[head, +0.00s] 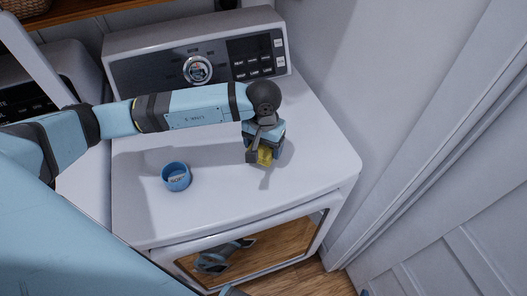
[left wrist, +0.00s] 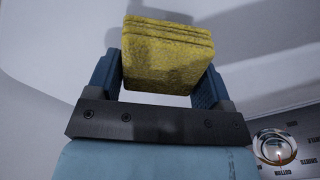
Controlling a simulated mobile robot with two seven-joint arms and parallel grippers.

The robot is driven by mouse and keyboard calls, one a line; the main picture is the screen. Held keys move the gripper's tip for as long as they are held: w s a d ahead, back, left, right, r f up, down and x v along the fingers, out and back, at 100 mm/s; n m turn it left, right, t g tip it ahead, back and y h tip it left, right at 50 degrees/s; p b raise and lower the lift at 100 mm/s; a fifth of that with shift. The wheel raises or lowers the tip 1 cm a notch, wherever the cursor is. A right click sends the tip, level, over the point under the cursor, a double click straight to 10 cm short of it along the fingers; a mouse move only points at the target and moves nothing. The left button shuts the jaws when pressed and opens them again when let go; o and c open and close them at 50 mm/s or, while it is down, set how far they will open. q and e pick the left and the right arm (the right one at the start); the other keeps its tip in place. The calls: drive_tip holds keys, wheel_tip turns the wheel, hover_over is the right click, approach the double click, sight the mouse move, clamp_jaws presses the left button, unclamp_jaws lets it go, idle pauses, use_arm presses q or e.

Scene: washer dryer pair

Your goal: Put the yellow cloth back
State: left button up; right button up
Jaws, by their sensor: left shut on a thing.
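The yellow cloth (left wrist: 166,60) is a thick, folded block, and it fills the space between the fingers in the left wrist view. My left gripper (head: 262,157) is shut on the cloth, which also shows as a small yellow patch in the head view (head: 265,156). The gripper is over the right part of the white machine's top (head: 215,205). I cannot tell whether the cloth touches that top. My right gripper is not clearly in view.
A small blue cup (head: 176,177) stands on the machine top, left of my left gripper. The control panel (head: 200,68) with a round dial rises at the back. A white wall (head: 350,80) is close on the right. The top's front middle is clear.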

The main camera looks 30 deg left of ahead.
sight(263, 154)
use_arm(q)
wheel_tip(263, 154, down, 4)
drive_tip(key=shift+r, duration=0.2)
drive_tip(key=shift+f, duration=0.25)
drive_tip(key=o, duration=0.8)
drive_tip(key=shift+r, duration=0.15)
